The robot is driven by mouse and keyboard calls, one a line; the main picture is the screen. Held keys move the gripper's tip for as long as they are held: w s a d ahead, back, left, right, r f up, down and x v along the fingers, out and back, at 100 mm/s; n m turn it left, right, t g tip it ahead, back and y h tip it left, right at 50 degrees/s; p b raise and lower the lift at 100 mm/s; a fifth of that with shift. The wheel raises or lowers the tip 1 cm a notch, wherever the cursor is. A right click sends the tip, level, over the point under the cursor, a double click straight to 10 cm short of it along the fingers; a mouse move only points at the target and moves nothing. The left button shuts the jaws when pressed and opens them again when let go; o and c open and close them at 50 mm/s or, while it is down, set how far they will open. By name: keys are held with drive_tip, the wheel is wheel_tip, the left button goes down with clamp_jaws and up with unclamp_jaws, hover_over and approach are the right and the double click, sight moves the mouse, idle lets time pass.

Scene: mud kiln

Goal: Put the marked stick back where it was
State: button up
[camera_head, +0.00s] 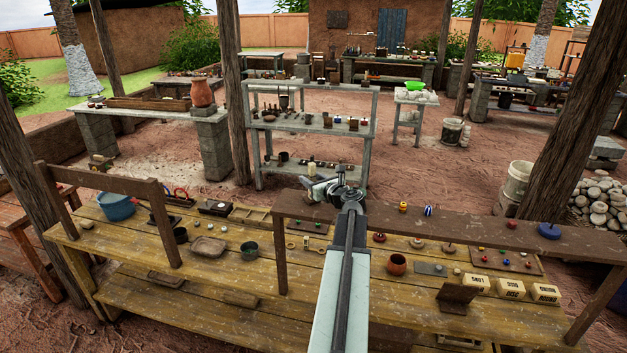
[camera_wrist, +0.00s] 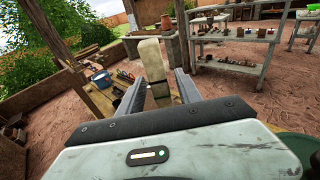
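A pale tan stick (camera_wrist: 152,62) stands up between the two fingers of my gripper (camera_wrist: 160,84) in the wrist view. The fingers look closed on its sides, and its lower part is darker. I cannot make out a mark on it. In the head view my gripper (camera_head: 322,187) is above the back edge of the long yellow wooden bench (camera_head: 215,268), pointing left. A light piece shows at its end, too small to tell in detail. I cannot tell from these frames which spot the stick came from.
A brown raised rail (camera_head: 470,238) runs along the bench's right back, bearing small coloured pieces. A blue basin (camera_head: 116,206), a dark green cup (camera_head: 249,251), a clay pot (camera_head: 397,264) and lettered blocks (camera_head: 510,289) stand on the bench. A grey shelf (camera_head: 312,128) stands behind.

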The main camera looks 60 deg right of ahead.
drive_tip(key=shift+s+r, duration=0.1)
drive_tip(key=shift+r, duration=0.15)
drive_tip(key=p+v, duration=0.2)
drive_tip(key=v, duration=1)
drive_tip(key=shift+f, duration=0.2)
